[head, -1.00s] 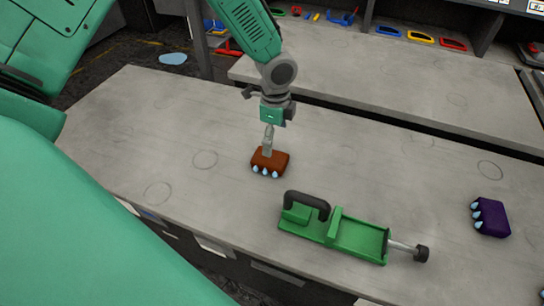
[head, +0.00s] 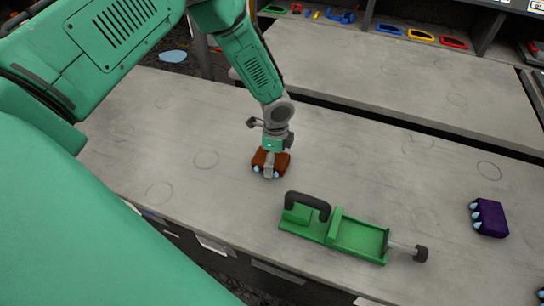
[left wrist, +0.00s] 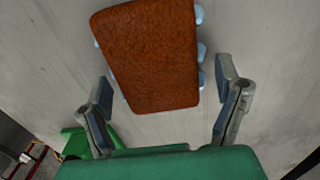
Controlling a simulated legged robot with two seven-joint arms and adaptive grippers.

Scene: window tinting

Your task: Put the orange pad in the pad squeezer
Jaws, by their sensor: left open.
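The orange pad (head: 284,159), brownish orange with pale blue drops along its sides, lies on the grey table. My left gripper (head: 269,174) is at the pad, pointing down, and covers part of its near side. In the left wrist view the pad (left wrist: 153,55) lies ahead of the open fingers (left wrist: 165,100), its near end reaching between the fingertips. The fingers stand apart from it on both sides. The green pad squeezer (head: 358,238), with a black handle and a plunger rod, lies right of and nearer than the pad. My right gripper is not in view.
A purple pad (head: 490,217) with blue drops lies at the right on the table (head: 208,195). The table left of the orange pad is clear. A second grey table (head: 400,80) stands behind, across a dark gap.

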